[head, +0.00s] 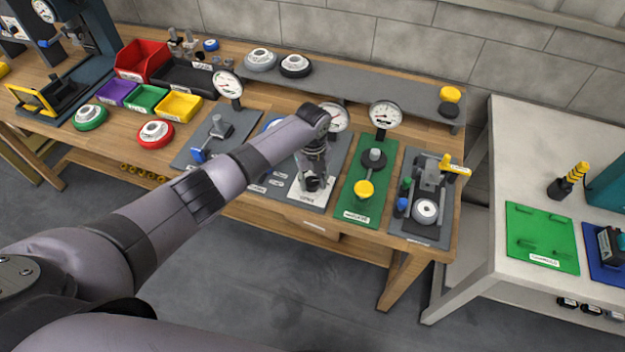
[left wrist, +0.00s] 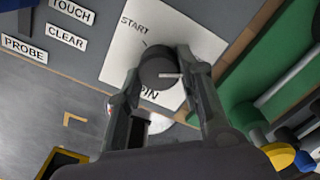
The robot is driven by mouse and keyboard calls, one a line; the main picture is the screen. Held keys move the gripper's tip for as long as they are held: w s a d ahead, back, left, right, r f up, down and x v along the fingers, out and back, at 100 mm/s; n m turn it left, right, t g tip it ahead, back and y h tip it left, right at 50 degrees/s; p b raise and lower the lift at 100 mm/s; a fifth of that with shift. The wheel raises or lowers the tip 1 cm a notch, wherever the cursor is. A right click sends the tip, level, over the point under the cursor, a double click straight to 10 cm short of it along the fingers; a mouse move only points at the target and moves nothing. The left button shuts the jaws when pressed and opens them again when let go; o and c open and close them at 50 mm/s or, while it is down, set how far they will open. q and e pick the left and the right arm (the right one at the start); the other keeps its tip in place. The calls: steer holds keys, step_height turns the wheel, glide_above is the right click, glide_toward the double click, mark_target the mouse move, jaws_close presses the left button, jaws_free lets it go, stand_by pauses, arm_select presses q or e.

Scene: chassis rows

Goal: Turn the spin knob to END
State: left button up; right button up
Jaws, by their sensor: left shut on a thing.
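The spin knob (left wrist: 158,68) is a dark round knob on a white plate (left wrist: 112,62). A thin white pointer line on its top points to the right in the left wrist view. The word START (left wrist: 134,25) shows on the plate beyond the knob, and part of the SPIN label shows below it. I cannot see an END mark; a finger covers part of the plate. My left gripper (left wrist: 161,78) is shut on the knob, one finger on each side. In the head view the left gripper (head: 313,178) reaches down onto the white plate (head: 298,195). My right gripper is not in view.
Labels PROBE (left wrist: 24,48), CLEAR (left wrist: 66,36) and TOUCH sit beside the plate. A green fixture board (head: 352,210) with a yellow knob (head: 364,189) stands close to the right. A dial gauge (head: 385,114) stands behind it. My left arm hides part of the bench.

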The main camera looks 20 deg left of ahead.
mark_target(312, 182)
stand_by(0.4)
arm_select(q)
steer(key=o, duration=1.2)
steer(key=shift+c, duration=0.2)
step_height(312, 182, up, 12)
